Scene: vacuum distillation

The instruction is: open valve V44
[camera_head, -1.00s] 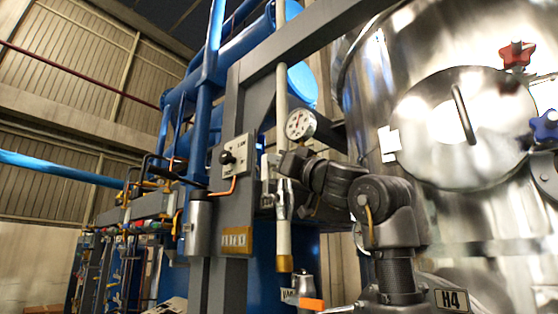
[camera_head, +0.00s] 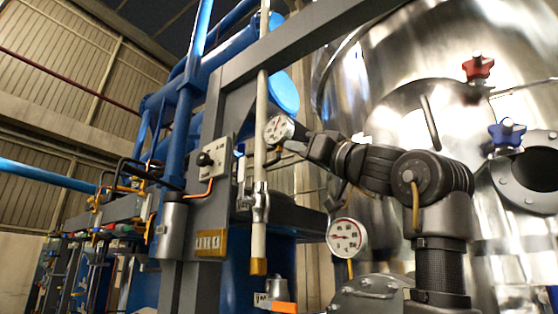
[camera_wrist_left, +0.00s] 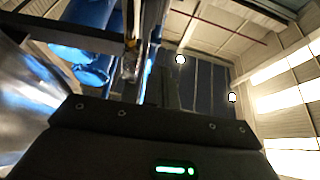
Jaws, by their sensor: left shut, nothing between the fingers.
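A small white tag (camera_head: 270,299) with lettering that seems to begin with V hangs at the bottom centre of the head view, above an orange strip (camera_head: 279,307); I cannot read its number. A beige vertical pipe (camera_head: 261,130) with a silver fitting (camera_head: 261,203) runs above it. I cannot tell which part is V44's handle. My left gripper (camera_head: 292,141) is shut and empty in front of the pipe's upper part, overlapping the edge of a round gauge (camera_head: 279,128); contact is unclear. In the wrist view its dark body (camera_wrist_left: 160,140) fills the bottom. My right gripper is not in view.
A shiny steel tank (camera_head: 390,85) with red (camera_head: 478,68) and blue (camera_head: 507,133) star knobs fills the right. A second gauge (camera_head: 347,238) sits below my left forearm. A grey panel (camera_head: 208,160) and blue pipes (camera_head: 187,100) stand left of the beige pipe.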

